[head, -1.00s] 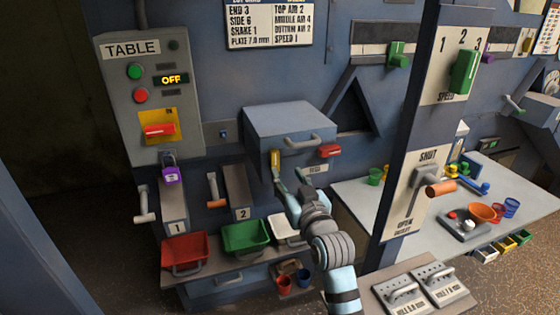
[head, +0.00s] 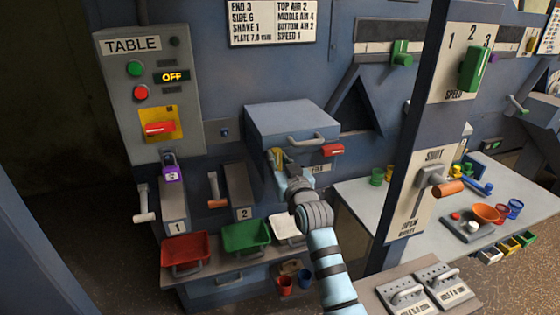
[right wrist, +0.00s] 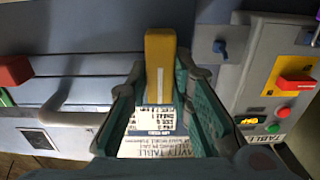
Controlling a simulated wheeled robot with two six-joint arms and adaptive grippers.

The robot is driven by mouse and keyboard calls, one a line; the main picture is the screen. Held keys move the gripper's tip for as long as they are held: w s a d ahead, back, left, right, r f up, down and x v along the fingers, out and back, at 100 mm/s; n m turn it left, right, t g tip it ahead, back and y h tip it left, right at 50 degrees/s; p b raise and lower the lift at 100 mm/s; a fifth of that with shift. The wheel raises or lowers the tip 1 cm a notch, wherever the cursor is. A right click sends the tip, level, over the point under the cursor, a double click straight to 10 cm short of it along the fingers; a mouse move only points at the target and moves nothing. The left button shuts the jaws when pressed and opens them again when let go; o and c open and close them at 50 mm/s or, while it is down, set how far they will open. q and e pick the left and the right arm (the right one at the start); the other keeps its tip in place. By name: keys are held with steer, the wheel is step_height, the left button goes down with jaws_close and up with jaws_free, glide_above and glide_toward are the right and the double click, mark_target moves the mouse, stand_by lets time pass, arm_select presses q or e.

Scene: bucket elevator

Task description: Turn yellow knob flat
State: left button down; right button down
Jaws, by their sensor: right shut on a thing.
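The yellow knob (head: 278,154) is on the front of the blue-grey box, left of its handle. In the head view my right gripper (head: 276,160) covers much of it. In the right wrist view the knob (right wrist: 160,55) is a yellow bar with a white line along it. It stands lengthwise between the two teal fingers of my right gripper (right wrist: 161,84), which are shut on it. Its exact tilt in the head view is hard to tell because the fingers hide part of it. My left gripper is not in view.
A red knob (head: 333,150) and a grey bar handle (head: 305,139) sit close by on the box (head: 290,118). Red (head: 184,249) and green (head: 246,236) bins stand below. A post with levers (head: 418,190) rises right of my right arm.

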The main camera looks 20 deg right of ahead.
steer(key=m+p, duration=0.4)
steer(key=shift+d, duration=0.1)
steer(key=m+p, duration=0.4)
steer(key=m, duration=0.1)
steer(key=shift+d, duration=0.15)
steer(key=m+p, duration=0.2)
steer(key=m, duration=0.2)
steer(key=shift+f, duration=0.2)
steer(key=m, duration=0.5)
steer(key=shift+f+p, duration=0.25)
steer(key=shift+p, duration=0.15)
steer(key=c, duration=1.4)
jaws_free()
steer(key=shift+c, duration=0.2)
